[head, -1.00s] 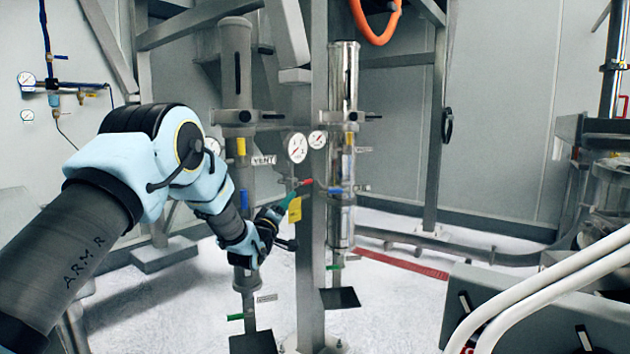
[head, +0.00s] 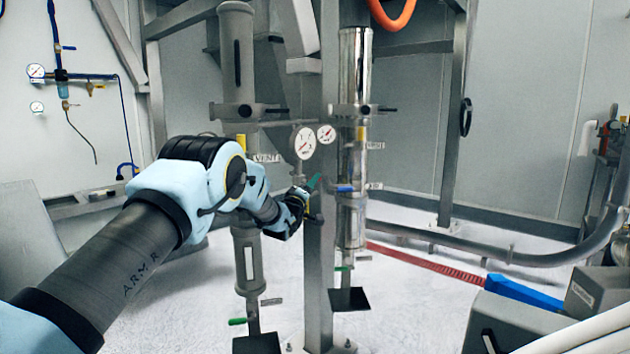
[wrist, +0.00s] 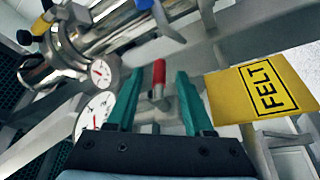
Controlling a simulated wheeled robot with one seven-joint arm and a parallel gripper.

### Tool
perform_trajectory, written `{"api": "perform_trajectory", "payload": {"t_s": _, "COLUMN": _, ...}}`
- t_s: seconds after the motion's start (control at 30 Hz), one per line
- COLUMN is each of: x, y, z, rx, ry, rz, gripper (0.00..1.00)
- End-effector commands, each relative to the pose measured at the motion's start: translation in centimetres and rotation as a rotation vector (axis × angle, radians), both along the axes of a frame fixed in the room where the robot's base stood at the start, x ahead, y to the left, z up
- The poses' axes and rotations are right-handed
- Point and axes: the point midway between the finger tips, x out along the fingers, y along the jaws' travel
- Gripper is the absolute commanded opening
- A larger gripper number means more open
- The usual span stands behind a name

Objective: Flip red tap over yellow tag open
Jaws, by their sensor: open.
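In the wrist view, the red tap (wrist: 158,72) shows as a short red handle on a metal stem, between and beyond the fingertips. My gripper (wrist: 156,78) has two teal fingers spread apart, one on each side of the red handle, with gaps showing. I cannot tell how deep the handle sits between them. In the head view my gripper (head: 314,182) is at the grey post, below the gauges.
A grey post (head: 318,260) stands right at my gripper. Two gauges (head: 304,142) (head: 326,133) are just above it. A shiny cylinder (head: 352,215) with a blue handle (head: 345,188) stands close on the right, and a grey cylinder (head: 248,262) on the left.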

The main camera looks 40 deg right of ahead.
Motion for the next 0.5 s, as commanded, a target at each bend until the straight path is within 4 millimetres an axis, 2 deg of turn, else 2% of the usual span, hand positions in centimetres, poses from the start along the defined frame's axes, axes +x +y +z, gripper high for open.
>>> {"api": "perform_trajectory", "payload": {"t_s": 0.2, "x": 0.8, "y": -1.8, "z": 0.4, "rx": -0.001, "ry": 0.000, "rz": -0.001, "gripper": 0.52}}
{"api": "perform_trajectory", "payload": {"t_s": 0.5, "x": 1.0, "y": -2.3, "z": 0.6, "rx": 0.000, "ry": 0.000, "rz": 0.000, "gripper": 0.52}}
